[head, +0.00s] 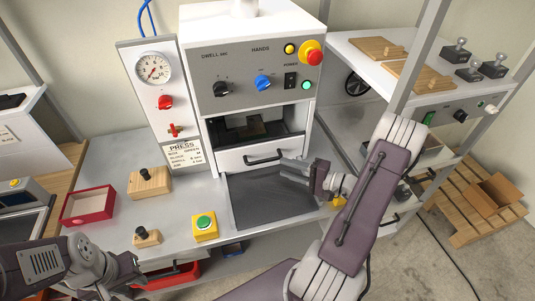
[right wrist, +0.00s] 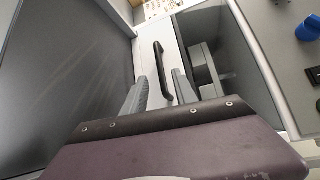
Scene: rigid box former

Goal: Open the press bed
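The press bed is a white-fronted drawer (head: 236,161) low in the press, with a black bar handle (head: 263,160); it looks closed, under the dark opening. My right gripper (head: 284,170) is at the right end of the handle, its fingers apart. In the right wrist view the handle (right wrist: 162,72) lies between the two open fingers (right wrist: 161,88), and I see no clear contact with it. My left gripper (head: 130,270) is low at the left, away from the press; its fingers are too unclear to read.
A dark plate (head: 270,198) lies before the drawer. A yellow box with a green button (head: 204,226), wooden blocks with black knobs (head: 149,182) and a red tray (head: 88,205) stand left on the bench. A rack post (head: 418,60) stands at right.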

